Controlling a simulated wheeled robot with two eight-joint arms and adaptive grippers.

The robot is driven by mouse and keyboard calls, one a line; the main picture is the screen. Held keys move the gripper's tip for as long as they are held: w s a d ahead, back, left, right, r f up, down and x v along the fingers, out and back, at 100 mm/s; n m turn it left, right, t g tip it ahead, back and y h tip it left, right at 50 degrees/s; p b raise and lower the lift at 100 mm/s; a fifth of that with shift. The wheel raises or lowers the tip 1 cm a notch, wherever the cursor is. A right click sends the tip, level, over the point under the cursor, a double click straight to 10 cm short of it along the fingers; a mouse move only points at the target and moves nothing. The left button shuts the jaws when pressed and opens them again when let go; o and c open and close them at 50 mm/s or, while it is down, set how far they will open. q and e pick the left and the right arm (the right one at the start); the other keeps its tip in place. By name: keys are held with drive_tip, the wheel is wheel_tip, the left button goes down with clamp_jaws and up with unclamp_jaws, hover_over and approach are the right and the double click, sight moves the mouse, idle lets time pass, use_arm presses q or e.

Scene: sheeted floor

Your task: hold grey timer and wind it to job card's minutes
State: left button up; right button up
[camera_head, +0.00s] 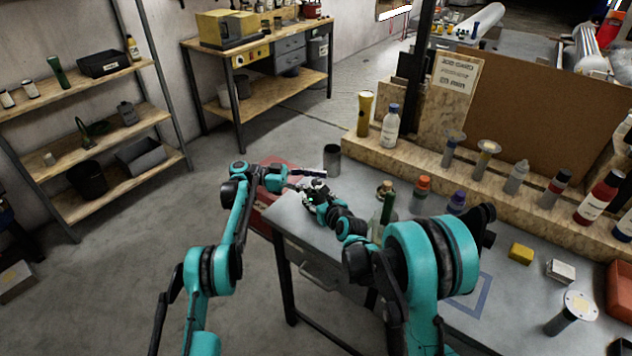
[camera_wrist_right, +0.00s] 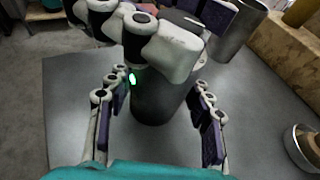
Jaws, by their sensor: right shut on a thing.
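The job card (camera_head: 455,75) stands on the back ledge; its last line seems to read "20 MIN", but the print is blurred. A dark grey cylinder, seemingly the grey timer (camera_wrist_right: 155,100), stands upright between the fingers of my right gripper (camera_wrist_right: 160,115) in the right wrist view. My right gripper (camera_head: 312,192) is shut on it above the left end of the bench. My left gripper (camera_head: 300,174) is close against it from the left. Its white and purple finger parts (camera_wrist_right: 175,50) cover the cylinder's top, so the dial is hidden and its jaw opening is unclear.
A dark cylinder (camera_head: 332,159) stands just behind my grippers. The floor to the left is open.

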sight(316, 181)
use_arm(q)
drive_tip(key=shift+r, duration=0.1)
wheel_tip(316, 181, up, 10)
drive_tip(key=shift+f, duration=0.1)
idle(0.3)
drive_tip(key=a+f+n+t, duration=0.1)
drive_tip(key=t, duration=0.1)
drive_tip(key=w+a+f+n+t, duration=0.1)
drive_tip(key=f, duration=0.1)
drive_tip(key=shift+w+a+f+t, duration=0.1)
drive_tip(key=shift+w+f+t, duration=0.05)
drive_tip(key=shift+f+t, duration=0.2)
drive_tip(key=s+a+f+n+t+y, duration=0.3)
drive_tip(key=s+a+f+n+t, duration=0.4)
drive_tip(key=t, duration=0.3)
drive_tip(key=x, duration=1.1)
drive_tip(key=shift+s+d, duration=0.2)
drive_tip(key=shift+s, duration=0.2)
clamp_jaws()
